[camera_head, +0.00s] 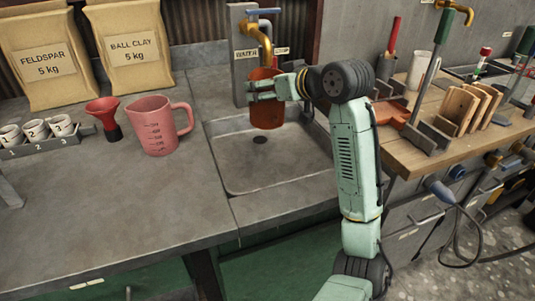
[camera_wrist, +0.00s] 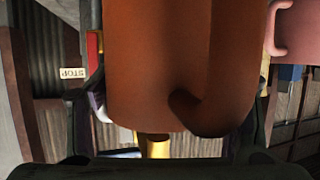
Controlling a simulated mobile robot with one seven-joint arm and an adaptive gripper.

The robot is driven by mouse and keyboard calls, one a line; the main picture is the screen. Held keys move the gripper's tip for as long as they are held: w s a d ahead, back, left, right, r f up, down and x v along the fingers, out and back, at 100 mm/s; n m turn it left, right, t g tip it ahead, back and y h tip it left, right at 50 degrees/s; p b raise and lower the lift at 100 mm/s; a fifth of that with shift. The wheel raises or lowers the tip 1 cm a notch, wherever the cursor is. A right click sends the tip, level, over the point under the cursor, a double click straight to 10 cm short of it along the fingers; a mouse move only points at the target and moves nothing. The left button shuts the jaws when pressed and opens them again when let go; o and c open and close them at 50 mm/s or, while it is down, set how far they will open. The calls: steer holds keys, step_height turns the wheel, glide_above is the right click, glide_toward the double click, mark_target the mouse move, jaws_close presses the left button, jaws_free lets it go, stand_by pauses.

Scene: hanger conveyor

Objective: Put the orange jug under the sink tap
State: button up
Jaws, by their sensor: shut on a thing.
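The orange jug (camera_head: 267,113) is held upright in my gripper (camera_head: 262,90) above the sink basin (camera_head: 237,178) in the head view. The brass tap (camera_head: 264,38) is directly above the jug, and the jug's upper part is close beneath its spout. In the wrist view the jug (camera_wrist: 165,70) fills the middle between my two fingers, with its handle toward the camera. My gripper is shut on the jug. The arm hides part of the jug's right side. I cannot tell whether the spout is centred over the jug's mouth.
A pink measuring jug (camera_head: 158,127) and a red funnel (camera_head: 104,116) stand left of the sink. Several cups (camera_head: 34,131) sit in a rack farther left. Two clay bags (camera_head: 130,48) stand behind. A wooden bench (camera_head: 420,155) with tools is on the right. The front-left counter is clear.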

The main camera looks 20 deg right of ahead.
mark_target(269, 122)
step_height(269, 122, down, 10)
steer(key=shift+d+p, duration=0.1)
steer(key=shift+p, duration=0.55)
steer(key=shift+f, duration=0.1)
steer(key=shift+f, duration=0.15)
steer(key=o, duration=1.3)
steer(key=shift+o, duration=0.2)
steer(key=shift+r, duration=0.25)
steer(key=b+v, duration=0.2)
steer(key=v, duration=1)
steer(key=shift+b, duration=0.4)
